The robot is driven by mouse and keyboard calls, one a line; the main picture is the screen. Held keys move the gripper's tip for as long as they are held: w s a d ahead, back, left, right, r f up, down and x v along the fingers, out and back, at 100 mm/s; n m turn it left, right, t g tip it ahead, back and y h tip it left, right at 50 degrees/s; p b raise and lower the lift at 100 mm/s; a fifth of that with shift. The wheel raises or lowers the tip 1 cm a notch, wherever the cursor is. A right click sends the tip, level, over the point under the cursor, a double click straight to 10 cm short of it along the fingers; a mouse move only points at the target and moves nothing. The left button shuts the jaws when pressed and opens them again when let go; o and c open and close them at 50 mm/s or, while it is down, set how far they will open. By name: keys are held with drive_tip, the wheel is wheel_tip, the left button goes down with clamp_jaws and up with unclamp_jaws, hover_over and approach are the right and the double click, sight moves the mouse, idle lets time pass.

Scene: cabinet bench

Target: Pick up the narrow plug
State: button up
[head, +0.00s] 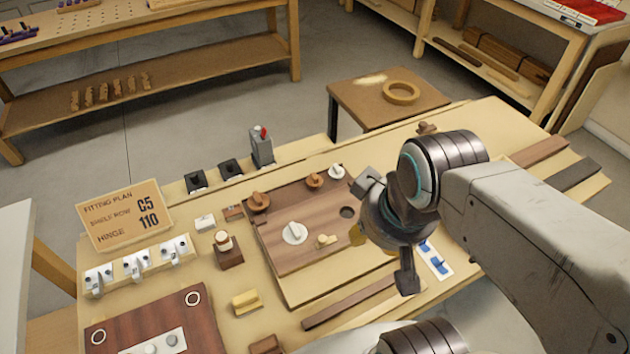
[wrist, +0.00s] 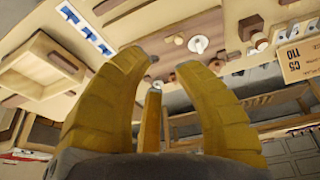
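A brown board (head: 285,262) on the bench carries several knobbed pieces: a white disc (head: 294,233), a small tan plug (head: 326,241), two brown knobs, one at the left corner (head: 259,202) and one at the far edge (head: 314,181), and a small white knob (head: 337,171). I cannot tell for sure which is the narrow plug. A dark round hole (head: 347,212) shows in the board. My gripper (wrist: 165,64) has its yellow fingers spread, with nothing held between them. It hangs at the board's right side, above it, partly hidden by my wrist in the head view.
A sign (head: 124,214) and white hinge blocks (head: 138,267) stand at left. A grey box with a red part (head: 262,147) stands behind the board. A blue-and-white strip (head: 436,259) lies right of my gripper.

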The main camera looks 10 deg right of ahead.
drive_tip(key=o, duration=0.6)
drive_tip(key=w+n, duration=0.1)
drive_tip(key=w, duration=0.2)
drive_tip(key=w+r+n, duration=0.1)
drive_tip(key=w+n, duration=0.1)
drive_tip(key=w, duration=0.2)
drive_tip(key=w+r+n+g+p, duration=0.1)
drive_tip(key=w+n, duration=0.1)
drive_tip(key=w, duration=0.2)
drive_tip(key=shift+w+r, duration=0.15)
drive_tip(key=shift+w, duration=0.05)
drive_tip(key=n+g+p, duration=0.2)
drive_tip(key=n+g, duration=0.1)
drive_tip(key=n, duration=1.1)
hover_over(314, 176)
drive_tip(key=f, duration=2)
drive_tip(key=shift+a+f, duration=0.25)
drive_tip(key=shift+f, duration=0.1)
drive_tip(key=shift+w+f+n+b, duration=0.1)
drive_tip(key=shift+f+n+b, duration=0.35)
drive_tip(key=shift+f, duration=1)
drive_tip(key=shift+d+f+b, duration=0.15)
drive_tip(key=shift+f+b, duration=0.6)
drive_tip(key=shift+f, duration=0.55)
drive_tip(key=shift+d+f+b, duration=0.15)
drive_tip(key=shift+f+b, duration=0.55)
drive_tip(key=shift+f, duration=0.6)
